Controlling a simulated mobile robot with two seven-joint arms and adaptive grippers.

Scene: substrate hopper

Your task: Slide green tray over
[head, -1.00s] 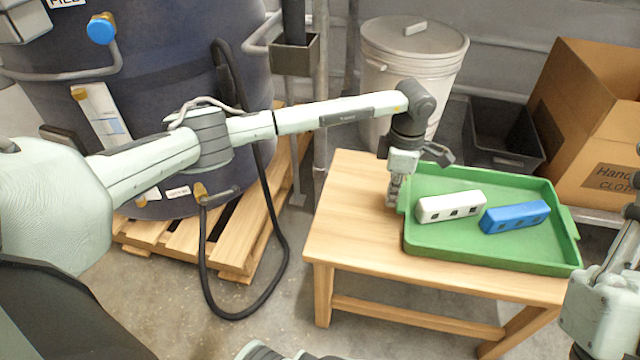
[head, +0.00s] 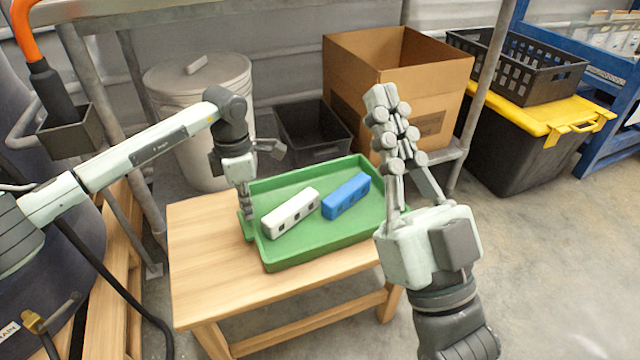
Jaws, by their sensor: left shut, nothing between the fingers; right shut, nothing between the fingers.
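The green tray (head: 290,258) lies flat on a small wooden table, toward the table's right side. A white block (head: 291,214) and a blue block (head: 346,196), both with dark square marks, lie in it. My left gripper (head: 247,228) is shut and points down at the tray's left end, close against or touching its rim; exact contact is unclear. My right gripper (head: 388,98) is shut and empty, pointing up in front of the tray's right end and hiding part of it.
The wooden table (head: 205,265) is bare left of the tray. Behind it stand a lidded grey bin (head: 195,105), a black bin (head: 312,135) and an open cardboard box (head: 425,85). A black container with a yellow lid (head: 525,112) stands at right, with clear floor before it.

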